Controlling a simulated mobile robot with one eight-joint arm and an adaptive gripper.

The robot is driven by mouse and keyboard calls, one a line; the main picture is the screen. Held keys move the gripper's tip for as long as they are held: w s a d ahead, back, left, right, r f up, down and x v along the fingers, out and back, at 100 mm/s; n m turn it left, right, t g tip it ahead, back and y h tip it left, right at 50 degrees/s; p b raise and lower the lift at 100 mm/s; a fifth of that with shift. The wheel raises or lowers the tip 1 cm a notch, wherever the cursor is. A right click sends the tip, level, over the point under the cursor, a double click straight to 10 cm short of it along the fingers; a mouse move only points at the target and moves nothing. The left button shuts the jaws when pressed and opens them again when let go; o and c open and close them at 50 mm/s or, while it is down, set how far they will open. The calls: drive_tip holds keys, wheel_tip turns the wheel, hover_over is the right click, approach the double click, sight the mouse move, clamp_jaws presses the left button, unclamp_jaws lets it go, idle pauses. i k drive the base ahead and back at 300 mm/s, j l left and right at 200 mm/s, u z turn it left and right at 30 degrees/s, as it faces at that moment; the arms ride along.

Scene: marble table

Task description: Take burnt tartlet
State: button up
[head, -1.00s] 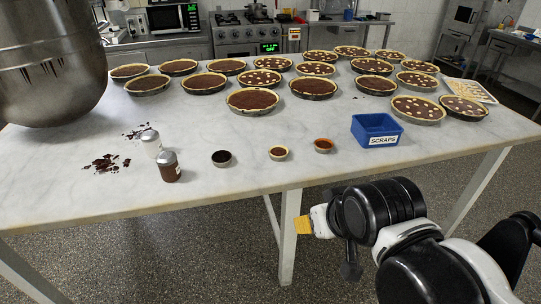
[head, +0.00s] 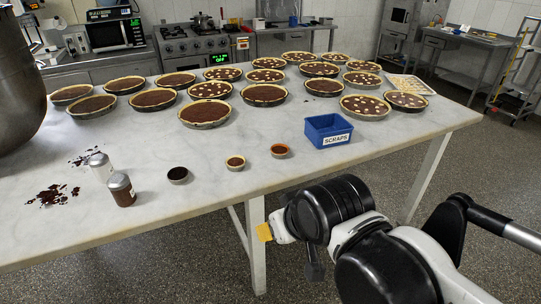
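Three small tartlets sit in a row near the front edge of the marble table (head: 236,205) in the head view. The left one (head: 178,174) is very dark, almost black, in a dark case, and looks burnt. The middle one (head: 235,163) has a pale yellow rim and dark filling. The right one (head: 279,150) is orange-brown. My gripper (head: 264,232), with a yellow tip, is in front of the table edge, below and to the right of the dark tartlet and apart from it. The gap between its fingers cannot be made out.
A blue bin marked SCRAPS (head: 328,131) stands right of the tartlets. Two shakers (head: 122,190) and dark crumbs (head: 52,196) lie to the left. Several large chocolate tarts (head: 204,112) fill the back. A large metal bowl (head: 15,85) is at far left. Marble around the small tartlets is clear.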

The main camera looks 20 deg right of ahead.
sight(177, 176)
drive_tip(key=j+z, duration=0.35)
drive_tip(key=k+j+z, duration=0.1)
drive_tip(key=j+z, duration=0.2)
drive_tip(key=j, duration=0.15)
drive_tip(key=k+j+z, duration=0.1)
drive_tip(key=j+z, duration=0.25)
drive_tip(key=k+j+z, duration=0.15)
drive_tip(key=j+z, duration=0.15)
drive_tip(key=k+j+z, duration=0.2)
drive_tip(key=j+z, duration=0.15)
